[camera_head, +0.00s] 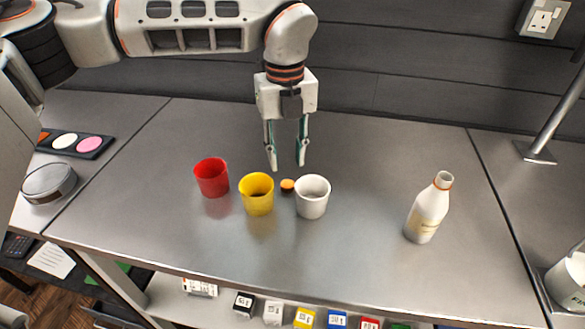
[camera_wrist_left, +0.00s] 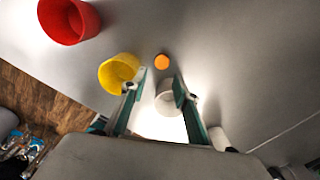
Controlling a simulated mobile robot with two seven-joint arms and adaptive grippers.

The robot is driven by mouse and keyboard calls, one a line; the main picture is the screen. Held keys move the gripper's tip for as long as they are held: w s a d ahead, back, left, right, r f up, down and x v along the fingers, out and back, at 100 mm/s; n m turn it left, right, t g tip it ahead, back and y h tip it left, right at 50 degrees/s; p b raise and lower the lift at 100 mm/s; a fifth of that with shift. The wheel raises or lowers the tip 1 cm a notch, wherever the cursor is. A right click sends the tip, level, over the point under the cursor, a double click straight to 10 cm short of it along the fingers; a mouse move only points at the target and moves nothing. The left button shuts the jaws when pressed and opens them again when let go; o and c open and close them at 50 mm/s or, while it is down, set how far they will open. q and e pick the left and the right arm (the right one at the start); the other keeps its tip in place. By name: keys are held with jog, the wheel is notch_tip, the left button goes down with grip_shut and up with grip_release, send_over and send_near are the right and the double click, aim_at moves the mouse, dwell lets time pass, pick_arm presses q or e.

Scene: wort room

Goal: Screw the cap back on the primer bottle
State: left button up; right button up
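The white primer bottle (camera_head: 428,209) stands upright and uncapped on the right part of the grey table, with an orange-brown ring at its neck. A small orange cap (camera_head: 287,185) lies on the table between the yellow cup and the white cup; it also shows in the left wrist view (camera_wrist_left: 161,61). My left gripper (camera_head: 287,167) points down above the table, just behind the cap, with its fingers apart and nothing between them. In the left wrist view its open fingers (camera_wrist_left: 151,88) show with the cap beyond the tips. My right gripper is not in view.
A red cup (camera_head: 211,177), a yellow cup (camera_head: 257,194) and a white cup (camera_head: 312,197) stand close around the cap. A palette (camera_head: 76,144) and a round tin (camera_head: 49,182) are at the left. The table between white cup and bottle is clear.

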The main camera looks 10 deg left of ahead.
aim_at(288, 183)
pick_arm(q)
jog(key=shift+w, duration=0.35)
jog(key=shift+s, duration=0.15)
jog(key=shift+f, duration=1.25)
jog(key=shift+a+f, duration=0.1)
jog(key=shift+f, duration=2.55)
